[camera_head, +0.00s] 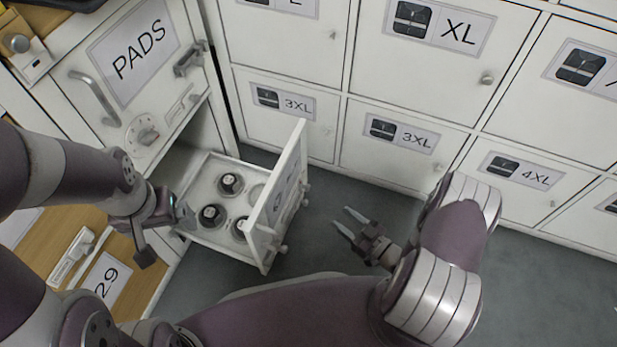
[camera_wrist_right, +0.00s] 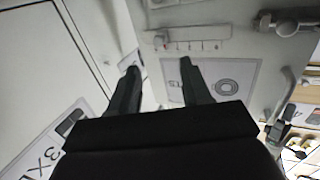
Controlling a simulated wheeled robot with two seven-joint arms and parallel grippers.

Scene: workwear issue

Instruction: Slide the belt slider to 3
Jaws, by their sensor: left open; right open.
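The numbers and the exact setting are too small to read. My right gripper (camera_head: 343,220) is open and empty, in front of the pulled-out drawer. In the right wrist view its two fingers (camera_wrist_right: 158,66) point towards the panel just below the strip; I cannot tell whether they touch it. My left gripper (camera_head: 163,218) is open, at the left edge of the drawer.
The open drawer (camera_head: 210,238) holds several dark round items. Above it is the PADS door (camera_head: 110,100) with a handle and dial (camera_head: 142,130). Lockers (camera_head: 410,85) marked XL, 3XL and 4XL line the back. Grey floor (camera_head: 330,275) is free right of the drawer.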

